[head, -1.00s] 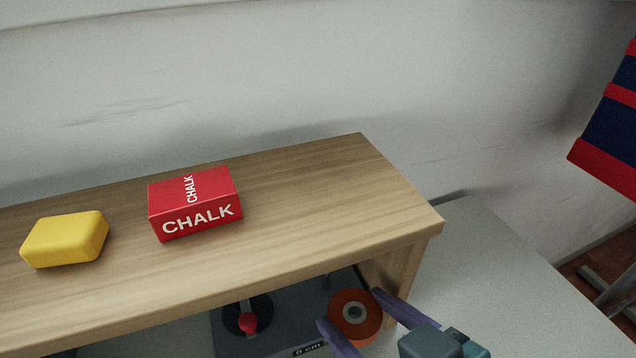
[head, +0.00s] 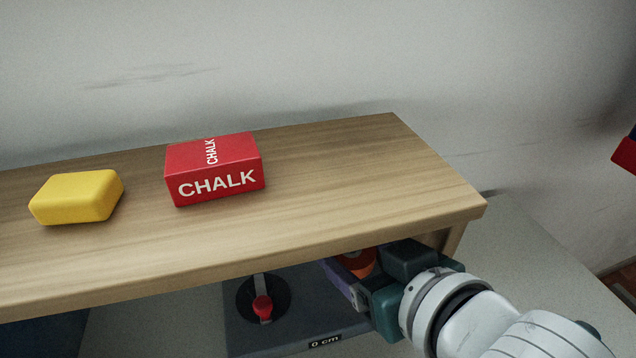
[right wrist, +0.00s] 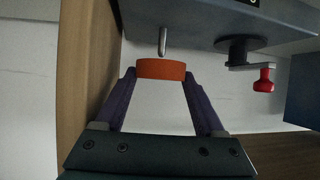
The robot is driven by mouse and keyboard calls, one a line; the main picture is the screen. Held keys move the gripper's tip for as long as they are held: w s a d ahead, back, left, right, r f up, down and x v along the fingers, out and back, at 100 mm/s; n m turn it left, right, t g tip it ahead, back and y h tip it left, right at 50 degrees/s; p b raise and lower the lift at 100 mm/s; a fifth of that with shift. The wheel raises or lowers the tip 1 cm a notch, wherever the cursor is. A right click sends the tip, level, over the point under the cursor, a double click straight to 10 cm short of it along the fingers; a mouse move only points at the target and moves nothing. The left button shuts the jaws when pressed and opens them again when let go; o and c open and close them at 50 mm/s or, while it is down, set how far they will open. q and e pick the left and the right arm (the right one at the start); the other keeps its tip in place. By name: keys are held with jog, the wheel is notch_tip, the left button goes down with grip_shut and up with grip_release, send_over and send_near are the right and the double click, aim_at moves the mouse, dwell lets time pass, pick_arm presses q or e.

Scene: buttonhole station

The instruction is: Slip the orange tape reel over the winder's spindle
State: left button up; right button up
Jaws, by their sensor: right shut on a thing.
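My right gripper (head: 356,268) is shut on the orange tape reel (head: 360,263), under the shelf's front edge. In the head view the shelf and the gripper hide part of the reel. The right wrist view shows the reel (right wrist: 160,69) between the two purple fingers. The winder (head: 290,310) is a dark grey box with a crank and red knob (head: 262,307). Its thin metal spindle (right wrist: 162,42) shows in the right wrist view, lined up with the reel, its tip close to the reel's edge. I cannot tell whether they touch. My left gripper is out of view.
The wooden shelf (head: 330,200) overhangs the winder, with its side panel (head: 450,240) close to my right gripper. A red chalk box (head: 215,170) and a yellow block (head: 77,198) sit on top. A "0 cm" label (head: 325,341) is on the winder's front.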

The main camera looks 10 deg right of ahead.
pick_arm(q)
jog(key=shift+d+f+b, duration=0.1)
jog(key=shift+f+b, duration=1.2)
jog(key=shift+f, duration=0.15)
pick_arm(e)
jog(key=shift+w+f, duration=0.15)
jog(key=shift+f, duration=1.1)
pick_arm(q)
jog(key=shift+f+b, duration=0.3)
pick_arm(e)
jog(key=shift+f, duration=0.55)
jog(key=o, duration=1)
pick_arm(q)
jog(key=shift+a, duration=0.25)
pick_arm(e)
jog(key=o, duration=0.3)
jog(key=shift+f, duration=0.1)
